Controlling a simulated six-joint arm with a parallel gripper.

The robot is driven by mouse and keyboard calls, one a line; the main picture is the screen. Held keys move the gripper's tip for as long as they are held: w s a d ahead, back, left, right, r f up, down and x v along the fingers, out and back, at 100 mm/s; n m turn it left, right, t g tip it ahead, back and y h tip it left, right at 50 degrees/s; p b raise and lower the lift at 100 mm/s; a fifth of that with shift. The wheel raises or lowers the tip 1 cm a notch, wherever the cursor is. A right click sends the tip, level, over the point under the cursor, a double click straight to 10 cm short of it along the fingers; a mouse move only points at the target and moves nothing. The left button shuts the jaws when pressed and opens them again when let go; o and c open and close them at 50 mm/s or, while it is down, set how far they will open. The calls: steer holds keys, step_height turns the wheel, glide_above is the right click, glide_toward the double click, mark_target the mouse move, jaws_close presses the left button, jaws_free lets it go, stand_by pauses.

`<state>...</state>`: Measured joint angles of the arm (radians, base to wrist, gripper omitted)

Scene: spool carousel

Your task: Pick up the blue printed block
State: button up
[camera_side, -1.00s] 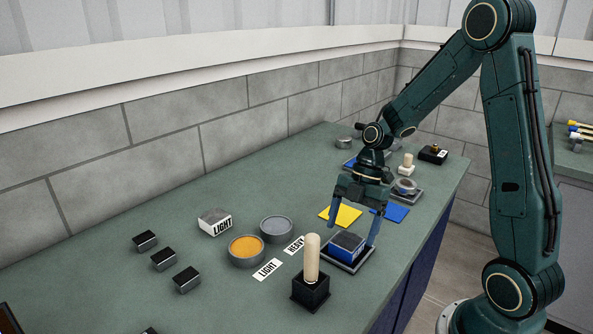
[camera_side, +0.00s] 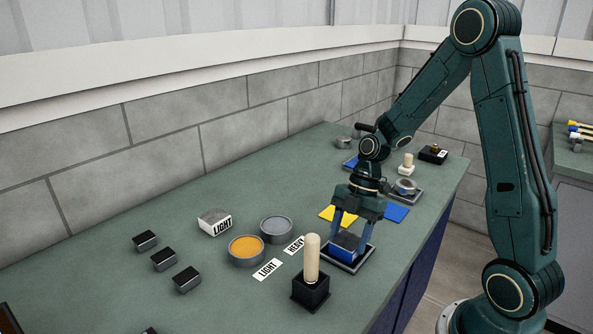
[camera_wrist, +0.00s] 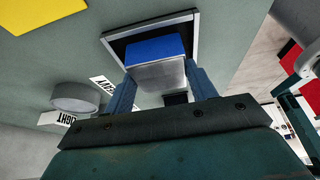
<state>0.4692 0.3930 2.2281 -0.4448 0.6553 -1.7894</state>
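The blue printed block (camera_side: 343,254) has blue sides and a dark grey top. It sits in a shallow dark square tray (camera_side: 358,265) near the table's front edge. In the wrist view the block (camera_wrist: 155,48) is between my two fingers, and the pale-rimmed tray (camera_wrist: 192,22) lies around it. My gripper (camera_side: 352,240) points down over the block, with one finger against each of two opposite sides. In the wrist view my gripper (camera_wrist: 163,78) appears shut on it. The print cannot be read, and the fingers hide part of the block.
A black holder with an upright wooden peg (camera_side: 312,258) stands close in front. A yellow square (camera_side: 340,215) and a blue square (camera_side: 396,213) lie behind.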

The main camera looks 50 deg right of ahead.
mark_target(349, 238)
steer(key=c, duration=0.4)
step_height(349, 238, up, 20)
stand_by(0.8)
stand_by(0.5)
